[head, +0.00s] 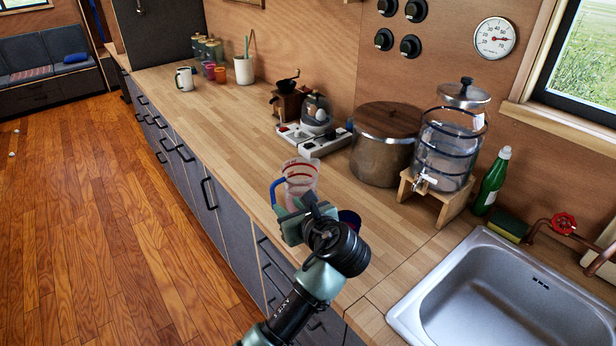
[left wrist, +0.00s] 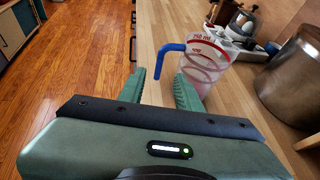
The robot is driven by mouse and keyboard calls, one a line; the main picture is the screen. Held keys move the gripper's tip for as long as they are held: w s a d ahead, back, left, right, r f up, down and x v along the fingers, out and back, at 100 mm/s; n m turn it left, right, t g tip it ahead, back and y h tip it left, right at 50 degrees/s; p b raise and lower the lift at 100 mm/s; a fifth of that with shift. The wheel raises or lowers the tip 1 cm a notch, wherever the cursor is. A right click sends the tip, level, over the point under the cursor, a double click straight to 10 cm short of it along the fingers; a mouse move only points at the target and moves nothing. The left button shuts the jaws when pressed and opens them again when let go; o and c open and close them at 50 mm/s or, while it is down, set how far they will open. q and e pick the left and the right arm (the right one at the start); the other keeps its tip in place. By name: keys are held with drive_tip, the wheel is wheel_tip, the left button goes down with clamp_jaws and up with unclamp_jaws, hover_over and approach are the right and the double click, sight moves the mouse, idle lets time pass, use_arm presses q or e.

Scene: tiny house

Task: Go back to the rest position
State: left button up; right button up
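My left gripper (head: 300,207) is above the front edge of the wooden counter (head: 228,107). A clear measuring cup (head: 301,174) with red markings and a blue handle stands upright on the counter just beyond the gripper. It also shows in the left wrist view (left wrist: 207,62), its blue handle near the fingertips; I cannot tell whether they touch. The gripper hides the cup's lower part in the head view. My right gripper is not in view.
A steel pot (head: 382,150), a water dispenser (head: 445,150) and a green bottle (head: 491,182) stand farther back. A sink (head: 500,300) is at the right. Open floor (head: 90,220) lies left of the cabinets.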

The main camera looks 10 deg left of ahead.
use_arm(q)
drive_tip(key=s+a+f+n+g+h, duration=0.3)
drive_tip(key=s+f+n+g+h, duration=0.15)
drive_tip(key=s+f+n, duration=1)
drive_tip(key=s+f+n+g+h, duration=0.1)
drive_tip(key=s+n+h, duration=0.1)
drive_tip(key=s+n, duration=0.5)
drive_tip(key=s+f+n+g+h, duration=0.15)
drive_tip(key=s+n, duration=0.25)
drive_tip(key=s, duration=0.8)
wheel_tip(320, 180, down, 27)
drive_tip(key=s+g+h, duration=0.1)
drive_tip(key=s, duration=0.1)
drive_tip(key=s+a+f+g, duration=0.1)
drive_tip(key=s+a+f, duration=0.1)
drive_tip(key=s+f, duration=1.3)
drive_tip(key=shift+s+a+f, duration=0.2)
drive_tip(key=shift+s+a, duration=0.05)
drive_tip(key=shift+s, duration=0.05)
